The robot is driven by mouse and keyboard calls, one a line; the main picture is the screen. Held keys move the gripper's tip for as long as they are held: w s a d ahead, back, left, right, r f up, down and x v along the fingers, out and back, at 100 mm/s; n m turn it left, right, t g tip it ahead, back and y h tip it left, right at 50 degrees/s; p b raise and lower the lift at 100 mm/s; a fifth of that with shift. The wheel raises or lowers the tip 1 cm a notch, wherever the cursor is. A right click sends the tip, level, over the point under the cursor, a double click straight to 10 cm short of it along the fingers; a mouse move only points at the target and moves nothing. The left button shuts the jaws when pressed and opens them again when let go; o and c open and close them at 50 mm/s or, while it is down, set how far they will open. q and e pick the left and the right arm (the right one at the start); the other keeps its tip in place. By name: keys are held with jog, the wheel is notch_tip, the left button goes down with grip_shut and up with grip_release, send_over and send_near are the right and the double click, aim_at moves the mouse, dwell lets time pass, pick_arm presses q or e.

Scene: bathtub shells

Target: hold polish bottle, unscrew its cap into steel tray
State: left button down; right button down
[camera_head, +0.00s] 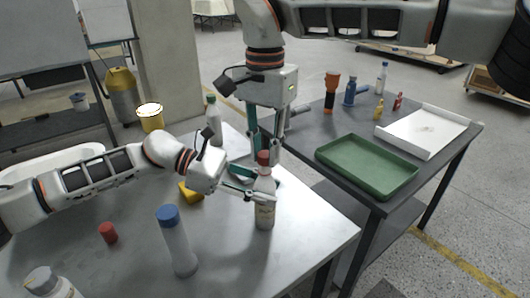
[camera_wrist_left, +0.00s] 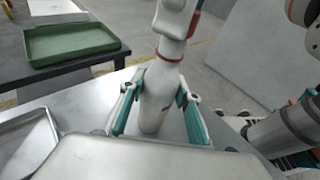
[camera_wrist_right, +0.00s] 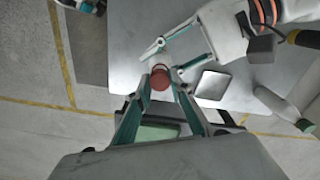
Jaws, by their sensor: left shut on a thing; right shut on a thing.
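The polish bottle (camera_head: 265,216) is pale with a red-brown cap (camera_head: 264,158) and stands upright near the table's right edge. My left gripper (camera_head: 264,196) is shut around its upper body from the left; the left wrist view shows the bottle (camera_wrist_left: 158,98) between both fingers. My right gripper (camera_head: 263,153) points down from above and is shut on the cap, which shows between its fingertips in the right wrist view (camera_wrist_right: 160,78). The cap sits on the bottle's top. The steel tray (camera_wrist_right: 213,86) lies beside the bottle; in the head view my grippers partly hide it.
A blue-capped bottle (camera_head: 179,245), a loose red cap (camera_head: 108,233), a yellow block (camera_head: 188,196) and a green-capped bottle (camera_head: 213,125) stand on the table. Another bottle is at its near left corner. A second table at right holds a green tray (camera_head: 340,170) and a white tray (camera_head: 455,128).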

aim_at(265, 154)
jog(key=shift+r, duration=0.3)
jog(key=shift+r, duration=2)
pick_arm(q)
jog(key=c, duration=1.4)
grip_release()
